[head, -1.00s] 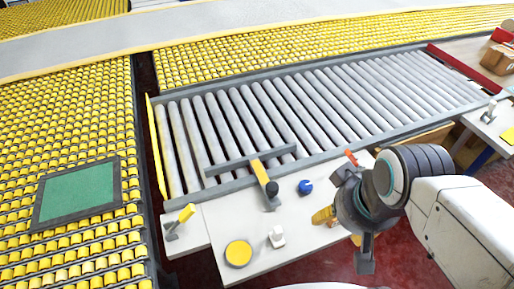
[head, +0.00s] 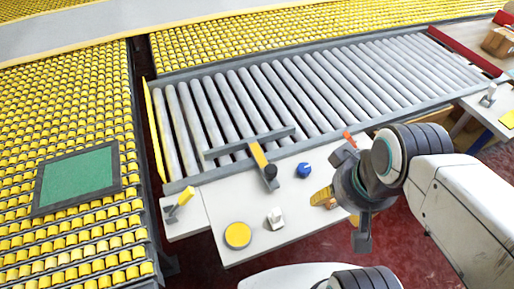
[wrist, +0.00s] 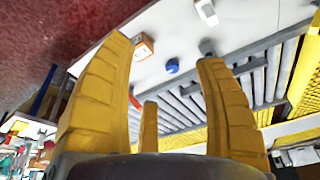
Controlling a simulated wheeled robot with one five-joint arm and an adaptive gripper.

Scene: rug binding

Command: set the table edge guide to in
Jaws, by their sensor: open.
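The table edge guide is a long grey bar (head: 250,143) lying across the near ends of the rollers. A yellow arm (head: 258,156) with a dark knob (head: 270,171) runs from it toward the white table. My gripper (head: 322,197) is at the table's right part, to the right of the guide and apart from it. In the wrist view its yellow fingers (wrist: 163,60) are spread, with nothing between them. The guide's knob end (wrist: 207,47) shows there beside the right finger, which hides part of the guide.
An orange-brown box (wrist: 143,45) stands near my fingers. Grey rollers (head: 330,95) lie behind. A green panel (head: 77,177) lies left.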

